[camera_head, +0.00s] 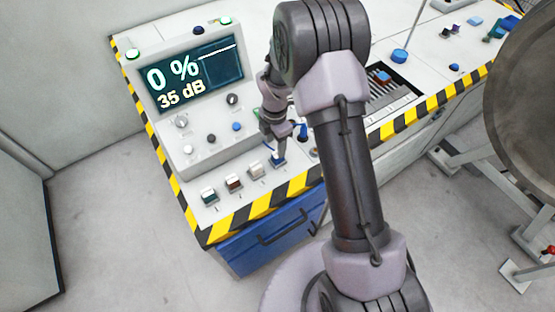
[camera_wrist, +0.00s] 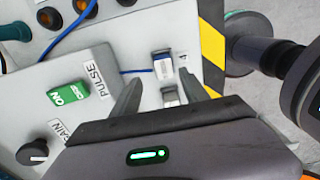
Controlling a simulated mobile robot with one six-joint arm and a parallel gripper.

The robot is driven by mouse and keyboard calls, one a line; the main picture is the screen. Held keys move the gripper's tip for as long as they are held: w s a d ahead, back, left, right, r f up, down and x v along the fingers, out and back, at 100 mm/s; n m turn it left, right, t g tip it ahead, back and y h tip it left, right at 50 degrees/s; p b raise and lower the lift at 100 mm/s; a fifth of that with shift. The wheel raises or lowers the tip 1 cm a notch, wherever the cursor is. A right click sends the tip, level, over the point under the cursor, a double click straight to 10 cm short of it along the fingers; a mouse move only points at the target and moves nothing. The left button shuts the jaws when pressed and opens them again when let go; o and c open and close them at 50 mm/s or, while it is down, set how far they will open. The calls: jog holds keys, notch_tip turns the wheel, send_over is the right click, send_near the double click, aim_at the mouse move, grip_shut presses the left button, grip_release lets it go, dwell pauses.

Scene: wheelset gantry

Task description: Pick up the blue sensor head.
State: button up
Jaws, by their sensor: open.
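The blue sensor head (camera_head: 278,161) is a small block with a blue body, at the right end of a row near the console's striped front edge. In the wrist view, a small white-and-blue block (camera_wrist: 163,68) beside a label "4" appears to be this head. A blue cable runs to it. My gripper (camera_head: 274,149) is just above the head, pointing down. In the wrist view, my gripper (camera_wrist: 165,84) is open and its two fingers are apart. I cannot tell whether the fingers touch the head.
Dark (camera_head: 208,195), brown (camera_head: 233,183) and cream (camera_head: 256,171) blocks stand left of it in the row. The console panel (camera_head: 197,80) with its display and knobs rises behind. A green switch (camera_wrist: 68,95) shows in the wrist view. A large grey wheel (camera_head: 525,90) stands right.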

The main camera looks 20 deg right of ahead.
jog(key=f+b, duration=0.1)
jog(key=f, duration=0.3)
jog(key=f+b, duration=0.1)
jog(key=f, duration=0.1)
jog(key=shift+s+d+b, duration=0.3)
jog(key=shift+s+d, duration=0.05)
jog(key=shift+r, duration=0.1)
grip_shut()
